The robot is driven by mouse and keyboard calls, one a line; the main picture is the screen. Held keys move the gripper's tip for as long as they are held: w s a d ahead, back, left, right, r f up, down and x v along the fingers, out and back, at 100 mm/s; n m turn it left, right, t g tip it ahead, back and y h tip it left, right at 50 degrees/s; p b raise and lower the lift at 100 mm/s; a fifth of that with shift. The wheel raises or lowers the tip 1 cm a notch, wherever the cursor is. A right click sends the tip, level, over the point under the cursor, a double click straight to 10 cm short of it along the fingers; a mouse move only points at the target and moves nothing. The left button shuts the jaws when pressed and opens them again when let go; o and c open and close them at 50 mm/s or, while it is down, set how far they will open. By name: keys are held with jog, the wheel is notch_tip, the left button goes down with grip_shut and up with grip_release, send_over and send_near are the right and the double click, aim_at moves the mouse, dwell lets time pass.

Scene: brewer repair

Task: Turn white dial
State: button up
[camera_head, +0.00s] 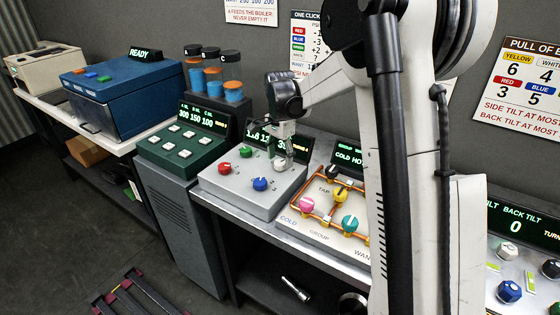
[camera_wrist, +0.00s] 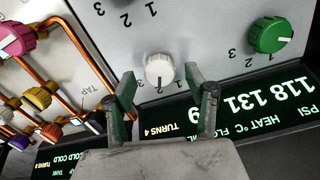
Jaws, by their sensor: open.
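The white dial (camera_wrist: 159,68) shows in the wrist view on a light grey panel, with numbers 1, 2, 3 printed around it. A dark pointer line is on its face. My gripper (camera_wrist: 161,82) is open, its two green-padded fingers to either side of the dial with gaps visible; I cannot tell whether they reach down to its height. In the head view my gripper (camera_head: 284,150) is over the back right of the grey control box (camera_head: 222,186), and the white dial (camera_head: 280,163) is partly hidden below it. The display (camera_wrist: 190,122) behind reads TURNS 4, with one reading covered by a finger.
A green dial (camera_wrist: 272,33) is right of the white one in the wrist view. A red dial (camera_head: 224,168) and a blue dial (camera_head: 261,184) share the box. The orange pipe panel (camera_head: 322,229) with coloured knobs is close on the right; a green button console (camera_head: 183,146) is left.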

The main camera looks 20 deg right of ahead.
jog(key=shift+f, duration=0.75)
jog(key=shift+c, duration=0.4)
jog(key=c, duration=1.1)
jog(key=shift+o, duration=0.2)
